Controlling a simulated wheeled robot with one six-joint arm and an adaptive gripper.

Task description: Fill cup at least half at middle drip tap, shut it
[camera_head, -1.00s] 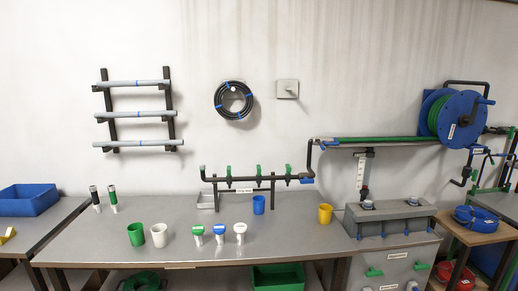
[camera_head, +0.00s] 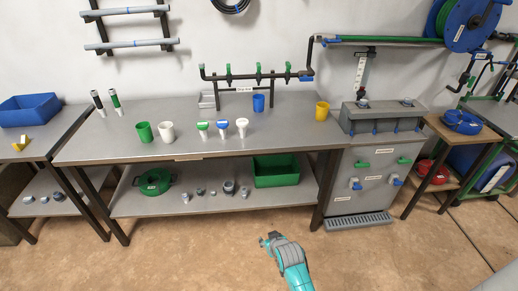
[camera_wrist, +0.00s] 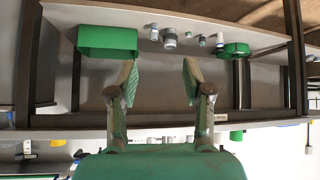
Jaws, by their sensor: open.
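The drip line (camera_head: 245,79) is a dark pipe on a stand at the back of the workbench. Its middle drip tap (camera_head: 258,71) has a green handle; one similar tap is on each side. A blue cup (camera_head: 258,104) stands upright on the bench below the middle tap; I cannot tell if it is exactly under the outlet or what it holds. Green (camera_head: 144,133), white (camera_head: 166,132) and yellow (camera_head: 322,112) cups also stand on the bench. My gripper (camera_head: 267,239) is low in front of the bench, away from the cups. In the wrist view its jaws (camera_wrist: 160,80) are apart and empty.
The workbench (camera_head: 290,130) has clear room before the blue cup. Several white-bodied fittings (camera_head: 222,130) stand left of it. A lower shelf (camera_head: 210,200) holds a green bin (camera_head: 276,171). A grey cabinet (camera_head: 365,180) stands at right. The floor in front is free.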

